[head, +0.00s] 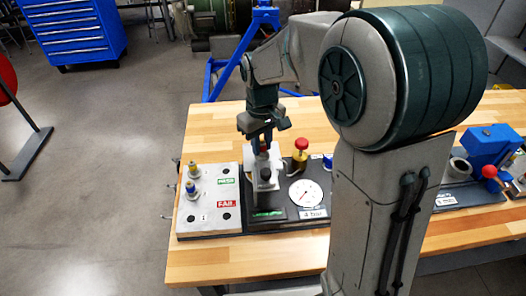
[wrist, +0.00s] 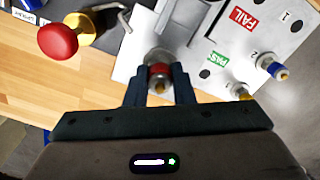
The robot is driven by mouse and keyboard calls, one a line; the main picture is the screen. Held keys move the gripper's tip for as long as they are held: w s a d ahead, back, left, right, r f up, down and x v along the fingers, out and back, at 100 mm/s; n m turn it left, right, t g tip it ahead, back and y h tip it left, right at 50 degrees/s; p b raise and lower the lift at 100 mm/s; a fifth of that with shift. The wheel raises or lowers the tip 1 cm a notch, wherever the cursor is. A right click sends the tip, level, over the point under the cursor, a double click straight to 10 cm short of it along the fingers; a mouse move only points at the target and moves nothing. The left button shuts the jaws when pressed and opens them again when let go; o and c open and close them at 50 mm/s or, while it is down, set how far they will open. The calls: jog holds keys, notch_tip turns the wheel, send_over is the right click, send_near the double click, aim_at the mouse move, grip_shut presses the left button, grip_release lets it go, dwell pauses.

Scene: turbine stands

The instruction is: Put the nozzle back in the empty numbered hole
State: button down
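A nozzle with a red band (wrist: 160,71) stands between my two finger pads in the wrist view, its brass tip toward the camera. My gripper (head: 262,143) points down over the grey test fixture (head: 265,181) and appears shut on this nozzle, whose lower end is at the fixture's round socket. The light grey rack plate (head: 208,200) is to the left. It holds a yellow nozzle (head: 194,170) and a blue nozzle (head: 191,187). An empty dark hole (head: 191,218) is at its front left, next to the number 1 (wrist: 285,17) in the wrist view.
The plate also has holes by the green PASS label (head: 226,181) and red FAIL label (head: 227,204). A red-knobbed brass valve (head: 301,150) and a pressure gauge (head: 305,192) stand right of the fixture. The wooden table (head: 225,265) is clear in front.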

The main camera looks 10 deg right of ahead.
aim_at(262, 142)
jog(key=shift+r+p, duration=0.55)
jog(key=shift+r, duration=0.2)
jog(key=shift+r+p, duration=1.55)
jog(key=shift+r, duration=0.55)
